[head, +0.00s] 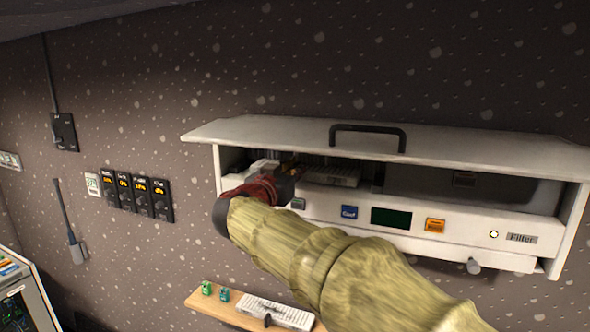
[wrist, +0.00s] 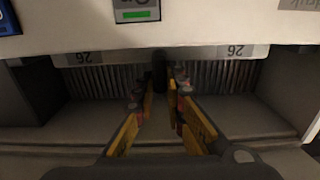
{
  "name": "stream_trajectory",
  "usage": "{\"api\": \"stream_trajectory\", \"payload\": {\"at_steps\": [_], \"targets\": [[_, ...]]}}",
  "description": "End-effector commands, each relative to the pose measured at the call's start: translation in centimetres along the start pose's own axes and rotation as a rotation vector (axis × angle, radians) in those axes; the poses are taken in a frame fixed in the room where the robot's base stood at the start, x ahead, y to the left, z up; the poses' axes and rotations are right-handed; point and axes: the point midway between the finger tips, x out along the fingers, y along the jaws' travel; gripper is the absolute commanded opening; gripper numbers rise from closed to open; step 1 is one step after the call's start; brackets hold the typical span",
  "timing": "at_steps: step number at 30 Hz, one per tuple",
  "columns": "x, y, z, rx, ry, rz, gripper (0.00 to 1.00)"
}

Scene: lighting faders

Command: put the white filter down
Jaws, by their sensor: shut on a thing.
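The white filter (head: 333,178) is inside the open-fronted wall unit, partly hidden behind my gripper (head: 287,178) and arm. In the wrist view the filter (wrist: 100,82) shows as a ridged panel with pale edge strips marked 26, upside down. A dark upright handle (wrist: 160,66) stands at its middle. My gripper (wrist: 162,88) has its yellow fingers closed about this handle. The filter's underside is hidden, so I cannot tell whether it touches the unit's floor.
The wall unit (head: 240,131) has a raised lid with a black handle (head: 368,128) and a front panel with buttons. Below, a wooden shelf (head: 222,309) bears another ridged filter (head: 285,313) and small green items. Dark wall dials (head: 142,195) are at left.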

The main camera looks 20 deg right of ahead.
Motion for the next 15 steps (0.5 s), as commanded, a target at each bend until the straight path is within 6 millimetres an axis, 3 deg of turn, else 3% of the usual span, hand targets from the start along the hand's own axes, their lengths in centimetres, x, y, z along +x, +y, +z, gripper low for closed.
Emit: {"api": "stream_trajectory", "payload": {"at_steps": [5,6,15], "targets": [[0.0,0.0,0.27,-0.001,0.0,0.0,0.0],[0.0,-0.01,0.3,-0.001,-0.001,0.0,0.14],[0.0,-0.01,0.3,-0.001,-0.001,0.0,0.3]]}}
